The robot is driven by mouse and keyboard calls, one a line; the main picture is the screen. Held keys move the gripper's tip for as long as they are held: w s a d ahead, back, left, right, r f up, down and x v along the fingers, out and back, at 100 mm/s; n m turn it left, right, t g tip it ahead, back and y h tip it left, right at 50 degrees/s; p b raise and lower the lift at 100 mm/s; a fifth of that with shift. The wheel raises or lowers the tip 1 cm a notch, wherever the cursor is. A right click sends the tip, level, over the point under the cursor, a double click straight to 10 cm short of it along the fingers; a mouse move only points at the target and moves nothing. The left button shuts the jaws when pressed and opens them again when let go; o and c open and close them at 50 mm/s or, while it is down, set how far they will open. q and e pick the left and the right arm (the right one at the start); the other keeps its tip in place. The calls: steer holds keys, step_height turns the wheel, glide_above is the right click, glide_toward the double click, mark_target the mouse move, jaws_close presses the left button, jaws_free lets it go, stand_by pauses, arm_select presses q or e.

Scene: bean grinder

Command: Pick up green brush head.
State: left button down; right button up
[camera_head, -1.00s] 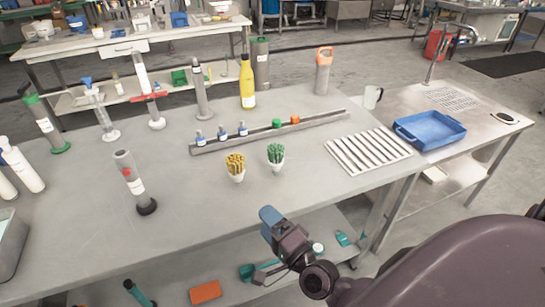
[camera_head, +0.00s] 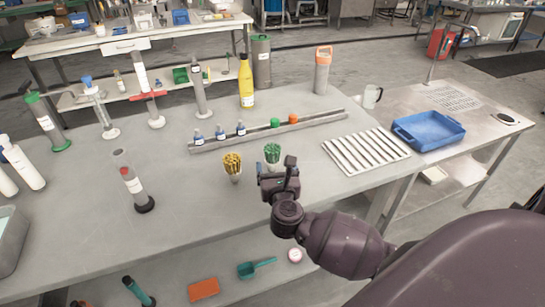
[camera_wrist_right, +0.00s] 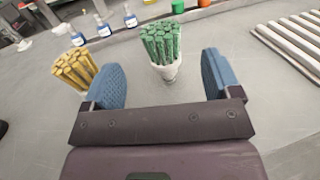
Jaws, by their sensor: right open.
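The green brush head (camera_head: 272,153) stands upright on the grey table as a bundle of green sticks in a white base. In the right wrist view the green brush head (camera_wrist_right: 163,45) is ahead of and between my blue fingertips, with bare table on both sides of it. My right gripper (camera_wrist_right: 163,75) is open and empty. In the head view my right gripper (camera_head: 278,175) is just in front of the green brush head and partly covers its base. My left gripper is not in view.
A yellow brush head (camera_head: 232,164) stands just left of the green one, close to my left finger in the wrist view (camera_wrist_right: 75,70). A rail (camera_head: 210,144) with small bottles and caps lies behind. A slatted rack (camera_head: 366,152) and blue tray (camera_head: 430,130) are to the right.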

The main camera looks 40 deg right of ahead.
mark_target(274, 156)
steer(key=shift+x, duration=4.05)
steer(key=shift+f, duration=0.15)
steer(key=shift+c, duration=0.3)
steer(key=c, duration=1)
